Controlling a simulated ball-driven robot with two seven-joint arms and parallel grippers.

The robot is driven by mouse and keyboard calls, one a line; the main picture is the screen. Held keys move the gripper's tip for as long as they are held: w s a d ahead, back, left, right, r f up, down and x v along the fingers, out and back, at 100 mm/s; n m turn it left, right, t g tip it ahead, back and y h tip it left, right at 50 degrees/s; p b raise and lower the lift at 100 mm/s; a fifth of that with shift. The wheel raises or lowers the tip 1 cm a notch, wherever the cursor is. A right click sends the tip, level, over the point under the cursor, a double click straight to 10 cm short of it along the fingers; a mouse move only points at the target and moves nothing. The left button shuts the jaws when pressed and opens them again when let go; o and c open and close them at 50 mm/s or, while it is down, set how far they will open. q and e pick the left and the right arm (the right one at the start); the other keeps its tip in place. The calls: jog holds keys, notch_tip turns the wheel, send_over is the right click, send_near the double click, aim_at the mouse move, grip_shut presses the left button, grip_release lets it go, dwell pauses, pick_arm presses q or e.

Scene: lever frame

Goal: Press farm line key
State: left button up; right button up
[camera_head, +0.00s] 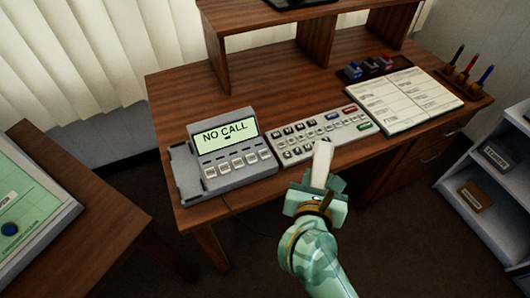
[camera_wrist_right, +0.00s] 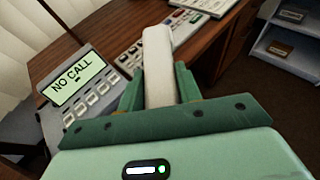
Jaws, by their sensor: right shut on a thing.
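A grey desk phone (camera_head: 222,150) with a lit screen reading "NO CALL" stands on the wooden desk; it also shows in the wrist view (camera_wrist_right: 85,85). Right of it lies a white key panel (camera_head: 290,151) with rows of small dark, light, red and green keys. The key labels are too small to read. My right gripper (camera_head: 318,188) is shut on a pale, blunt stick (camera_head: 322,163), which points away toward the panel. In the wrist view the stick (camera_wrist_right: 158,50) hides part of the panel (camera_wrist_right: 128,55). I cannot tell whether its tip touches a key. My left gripper is not in view.
A printed sheet board (camera_head: 405,98) lies right of the panel, with a small dark tray (camera_head: 375,68) behind it and a pen holder (camera_head: 465,85) at the desk's right end. A raised shelf stands at the back. Another table (camera_head: 100,235) is at left.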

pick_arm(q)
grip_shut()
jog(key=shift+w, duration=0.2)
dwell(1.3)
